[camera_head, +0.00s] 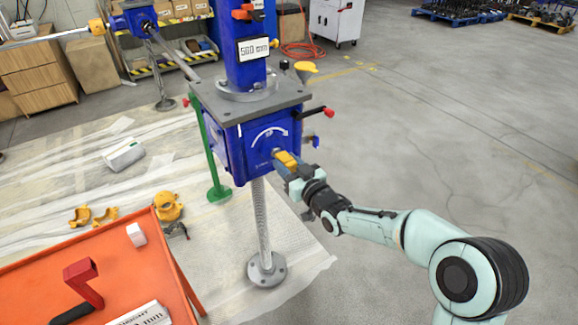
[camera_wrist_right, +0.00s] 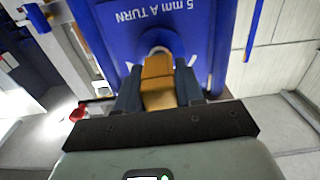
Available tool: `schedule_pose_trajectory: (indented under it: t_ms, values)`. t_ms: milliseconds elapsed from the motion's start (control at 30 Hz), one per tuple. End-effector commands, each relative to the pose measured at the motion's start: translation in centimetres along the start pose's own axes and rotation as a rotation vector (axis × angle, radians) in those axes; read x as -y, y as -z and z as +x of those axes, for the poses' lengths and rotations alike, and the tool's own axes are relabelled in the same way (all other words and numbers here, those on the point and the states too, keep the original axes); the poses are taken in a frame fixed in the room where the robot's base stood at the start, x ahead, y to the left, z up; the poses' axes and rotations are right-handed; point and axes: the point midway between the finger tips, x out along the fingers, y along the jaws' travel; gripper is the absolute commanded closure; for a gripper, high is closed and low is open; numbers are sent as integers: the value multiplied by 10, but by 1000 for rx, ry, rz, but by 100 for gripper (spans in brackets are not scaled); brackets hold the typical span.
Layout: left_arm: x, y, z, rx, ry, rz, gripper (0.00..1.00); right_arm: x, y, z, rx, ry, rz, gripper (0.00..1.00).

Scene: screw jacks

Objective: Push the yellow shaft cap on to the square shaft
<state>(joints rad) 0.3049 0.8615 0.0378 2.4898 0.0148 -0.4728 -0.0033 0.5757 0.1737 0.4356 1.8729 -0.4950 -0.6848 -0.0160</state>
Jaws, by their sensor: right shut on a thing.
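The yellow shaft cap (camera_head: 286,159) is held between the fingers of my right gripper (camera_head: 291,163), in front of the blue gearbox (camera_head: 245,143) of the screw jack. In the right wrist view the cap (camera_wrist_right: 158,80) sits between the two fingers of the gripper (camera_wrist_right: 158,88), and its far end meets a pale round part on the blue face. The square shaft itself is hidden by the cap, so I cannot tell how far the cap covers it. My left gripper is not in view.
An orange tray table (camera_head: 130,275) with a red bracket (camera_head: 84,282) and a white block (camera_head: 136,234) stands front left. Yellow parts (camera_head: 168,206) lie on the floor sheet. A red-knobbed lever (camera_head: 328,112) sticks out above my right gripper. The floor at right is clear.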

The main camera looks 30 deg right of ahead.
Motion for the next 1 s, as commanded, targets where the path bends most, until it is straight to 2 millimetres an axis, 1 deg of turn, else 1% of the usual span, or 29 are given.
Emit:
schedule_pose_trajectory:
  t_ms: [33,533,567,600,633,667,1000]
  values:
    - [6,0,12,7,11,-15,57,0,-4,2,1,0,0,93]
    - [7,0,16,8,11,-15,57,0,-5,15,1,0,1,93]
    - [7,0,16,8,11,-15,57,0,-5,15,1,0,1,60]
    - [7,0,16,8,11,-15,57,0,-5,15,1,0,0,46]
    - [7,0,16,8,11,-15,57,0,-5,15,1,0,0,37]
    - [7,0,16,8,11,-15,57,0,-5,15,1,0,0,33]
    - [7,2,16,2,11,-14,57,0,-6,14,2,0,0,33]
